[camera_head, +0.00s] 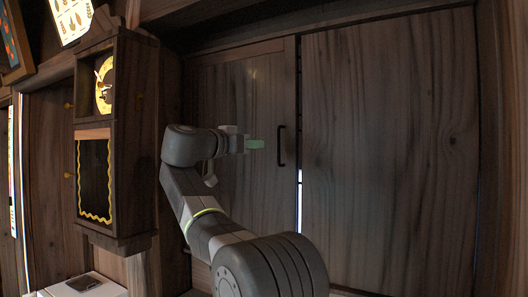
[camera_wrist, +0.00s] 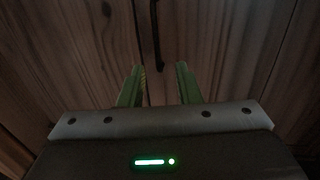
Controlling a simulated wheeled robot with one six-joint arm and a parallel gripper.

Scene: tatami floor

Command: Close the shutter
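The shutter is a pair of dark wooden panels: a left panel (camera_head: 235,95) with a black vertical handle (camera_head: 281,146) near its right edge, and a wide right panel (camera_head: 390,150). A narrow gap between them shows bright light low down. My gripper (camera_head: 256,144) has green fingers and is in front of the left panel, just left of the handle. In the wrist view the fingers of my gripper (camera_wrist: 160,84) are apart with nothing between them. The handle (camera_wrist: 156,35) runs beyond the fingertips, near the middle. Whether the fingers touch anything is not clear.
A wooden wall clock (camera_head: 118,130) with a yellow dial hangs to the left, close to my arm. A white box (camera_head: 85,285) sits below it. A poster (camera_head: 72,18) is at the upper left. The space before the right panel is clear.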

